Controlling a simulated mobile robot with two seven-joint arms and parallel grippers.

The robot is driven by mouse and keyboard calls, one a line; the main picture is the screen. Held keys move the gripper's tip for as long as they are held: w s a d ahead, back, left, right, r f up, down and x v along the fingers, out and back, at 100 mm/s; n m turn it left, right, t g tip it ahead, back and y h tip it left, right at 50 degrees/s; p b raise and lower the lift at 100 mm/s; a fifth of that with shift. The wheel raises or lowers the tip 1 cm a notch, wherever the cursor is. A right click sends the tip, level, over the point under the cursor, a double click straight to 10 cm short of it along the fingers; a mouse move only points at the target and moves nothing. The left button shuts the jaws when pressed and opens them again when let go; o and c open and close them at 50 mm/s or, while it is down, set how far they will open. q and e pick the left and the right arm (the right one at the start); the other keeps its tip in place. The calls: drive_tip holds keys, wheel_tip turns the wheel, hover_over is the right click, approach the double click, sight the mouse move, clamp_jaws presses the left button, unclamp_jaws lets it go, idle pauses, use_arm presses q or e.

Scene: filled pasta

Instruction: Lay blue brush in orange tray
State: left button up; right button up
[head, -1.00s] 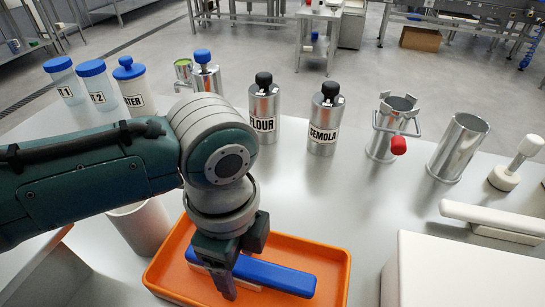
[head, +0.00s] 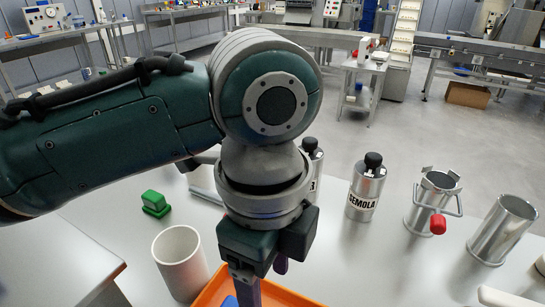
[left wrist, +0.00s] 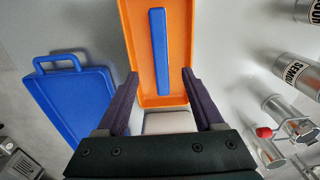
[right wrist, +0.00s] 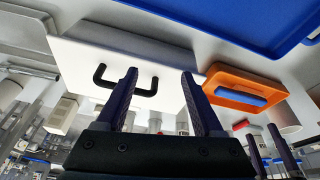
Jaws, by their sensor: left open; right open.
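The blue brush (left wrist: 160,50) lies in the orange tray (left wrist: 182,60), lengthwise in the left wrist view. In the head view only a small blue piece of the brush (head: 230,301) and part of the tray rim (head: 292,297) show at the bottom edge. My left gripper (head: 260,278) points down above the tray; its fingers (left wrist: 159,75) are spread with nothing between them. In the right wrist view the brush (right wrist: 240,97) rests inside the tray (right wrist: 246,76). My right gripper (right wrist: 160,73) is open and empty, away from the tray; it is not in the head view.
A light grey cylinder (head: 180,262) stands left of the tray, with a green block (head: 155,204) behind it. The semola canister (head: 366,190), a metal holder with a red knob (head: 432,205) and a metal cylinder (head: 503,230) stand right. A blue tray (left wrist: 82,100) shows in the left wrist view.

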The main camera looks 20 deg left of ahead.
use_arm(q)
drive_tip(key=s+d+n+t+h, duration=0.2)
drive_tip(key=s+d+n+h, duration=0.1)
drive_tip(key=s+n, duration=0.35)
drive_tip(key=s+a+n+t+y, duration=0.1)
drive_tip(key=s+a+n+y, duration=0.1)
drive_tip(key=s+a+n, duration=0.3)
drive_tip(key=a+n, duration=0.4)
drive_tip(key=a, duration=0.2)
drive_tip(key=shift+s+r+n+t+y, duration=0.3)
drive_tip(key=shift+s+r+n+y, duration=0.05)
drive_tip(key=shift+r+y, duration=0.05)
drive_tip(key=shift+a, duration=0.1)
